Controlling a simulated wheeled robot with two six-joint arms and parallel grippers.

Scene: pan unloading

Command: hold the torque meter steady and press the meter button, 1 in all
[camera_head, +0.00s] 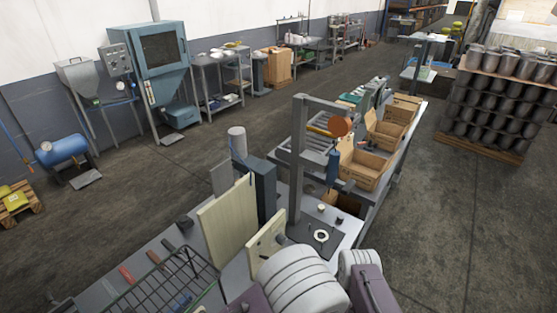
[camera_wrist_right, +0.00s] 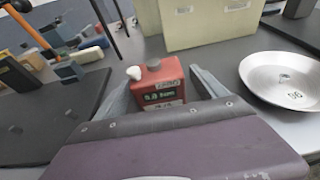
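The torque meter (camera_wrist_right: 158,85) is a small red box with printed white labels, seen in the right wrist view. It stands upright on the grey table. I cannot tell which is the button. My right gripper (camera_wrist_right: 163,88) is open, with one grey finger on each side of the meter. A gap shows beside the right finger; contact at the left finger is unclear. My left gripper is in neither view. I cannot make out the meter in the head view.
A round metal pan (camera_wrist_right: 285,80) lies right of the right gripper. A dark mat (camera_wrist_right: 40,115) lies to the left, with small tools behind it. In the head view, a wire basket (camera_head: 150,285) and upright frame (camera_head: 297,160) occupy the bench.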

